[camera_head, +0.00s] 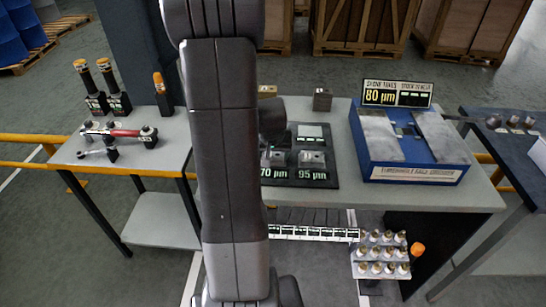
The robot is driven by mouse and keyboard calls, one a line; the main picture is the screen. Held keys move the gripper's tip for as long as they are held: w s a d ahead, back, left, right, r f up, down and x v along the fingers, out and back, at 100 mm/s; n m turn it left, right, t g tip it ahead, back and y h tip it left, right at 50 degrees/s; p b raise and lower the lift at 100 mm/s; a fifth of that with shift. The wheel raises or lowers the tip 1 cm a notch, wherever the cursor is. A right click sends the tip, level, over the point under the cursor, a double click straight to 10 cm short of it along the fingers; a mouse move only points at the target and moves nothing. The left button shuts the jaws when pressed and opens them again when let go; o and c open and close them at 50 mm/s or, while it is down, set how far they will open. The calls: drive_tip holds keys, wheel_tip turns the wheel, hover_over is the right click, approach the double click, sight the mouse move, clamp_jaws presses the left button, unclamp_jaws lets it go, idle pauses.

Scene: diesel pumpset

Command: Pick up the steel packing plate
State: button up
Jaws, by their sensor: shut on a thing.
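I cannot single out the steel packing plate with certainty. A small grey metal block (313,159) sits on a dark board (327,180) above a "95 µm" label. Another grey piece (276,158) sits above the "70 µm" label, partly hidden by my arm. Two flat grey plates, left (380,137) and right (440,137), lie on a blue fixture (418,173) on the right of the bench. My dark arm stands across the middle of the view, with a dark rounded part beside it above the board. My gripper's fingers are hidden, and so is anything between them.
A small steel block (322,99) and a brass-coloured block (267,91) stand at the bench's back. An "80 µm" sign (397,93) stands behind the fixture. A left table (160,165) holds tools. A bottle rack (382,254) is below the bench's front edge.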

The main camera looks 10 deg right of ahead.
sight(273, 156)
wheel_tip(273, 156, up, 10)
idle(0.7)
drive_tip(key=shift+r, duration=0.1)
